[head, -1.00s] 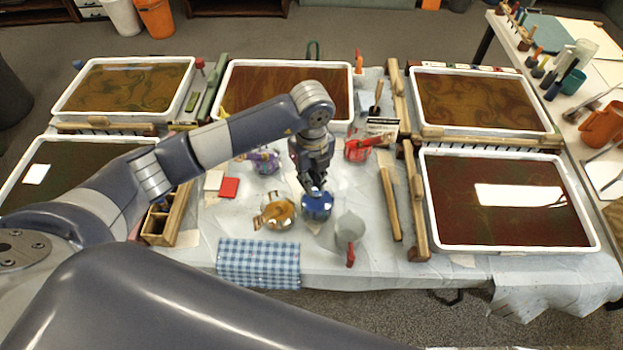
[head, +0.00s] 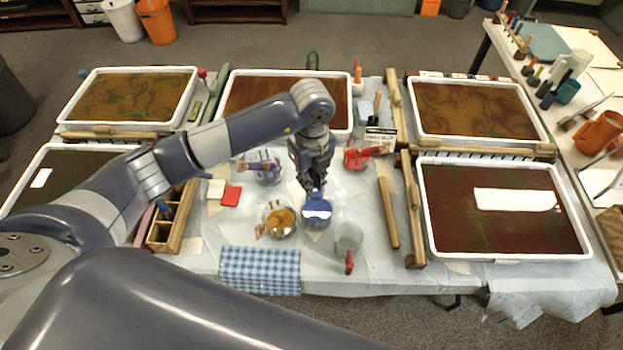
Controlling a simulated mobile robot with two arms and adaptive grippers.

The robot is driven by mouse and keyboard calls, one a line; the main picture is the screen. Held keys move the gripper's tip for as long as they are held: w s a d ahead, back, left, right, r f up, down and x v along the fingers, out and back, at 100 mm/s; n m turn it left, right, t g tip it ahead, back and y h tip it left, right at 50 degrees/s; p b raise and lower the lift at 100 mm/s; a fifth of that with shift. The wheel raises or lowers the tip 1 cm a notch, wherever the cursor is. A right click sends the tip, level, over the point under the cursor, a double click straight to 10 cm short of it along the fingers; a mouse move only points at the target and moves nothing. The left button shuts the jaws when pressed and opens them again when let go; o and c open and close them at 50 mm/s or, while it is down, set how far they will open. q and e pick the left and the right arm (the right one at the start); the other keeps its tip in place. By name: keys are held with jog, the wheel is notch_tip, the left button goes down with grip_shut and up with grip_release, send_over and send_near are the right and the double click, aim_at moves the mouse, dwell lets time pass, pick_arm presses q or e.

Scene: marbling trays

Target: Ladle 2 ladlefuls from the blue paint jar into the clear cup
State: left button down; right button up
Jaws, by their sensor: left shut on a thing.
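The blue paint jar (head: 317,213) stands near the middle of the table, with blue paint visible through its side. My left gripper (head: 314,188) points down right above the jar's mouth. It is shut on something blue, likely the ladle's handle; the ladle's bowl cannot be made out. The clear cup (head: 348,238) with a red handle stands to the right and nearer than the jar, apart from it. I cannot make out any paint in the cup. My right gripper is not in view.
An orange-yellow paint jar (head: 279,220) stands close left of the blue one. A purple jar (head: 265,169) and a red jar (head: 357,158) stand behind. A checked cloth (head: 260,270) lies in front. Wide trays (head: 425,215) surround the work area.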

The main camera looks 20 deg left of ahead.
pick_arm(q)
jog(key=m, duration=0.2)
jog(key=r+m, duration=0.1)
jog(key=m, duration=0.1)
jog(key=shift+s+a+r+m+b, duration=0.1)
jog(key=shift+s+m+b, duration=0.1)
jog(key=shift+m+b, duration=0.15)
jog(key=s+a+r+n+b, duration=0.1)
jog(key=s+n, duration=0.4)
jog(key=n, duration=1)
jog(key=s+a+r+n+b, duration=0.2)
jog(key=s+r+n+b, duration=0.2)
jog(key=n, duration=1.1)
jog(key=shift+s+a+r+n, duration=0.3)
jog(key=shift+s+r+n, duration=0.05)
jog(key=shift+s+r, duration=0.55)
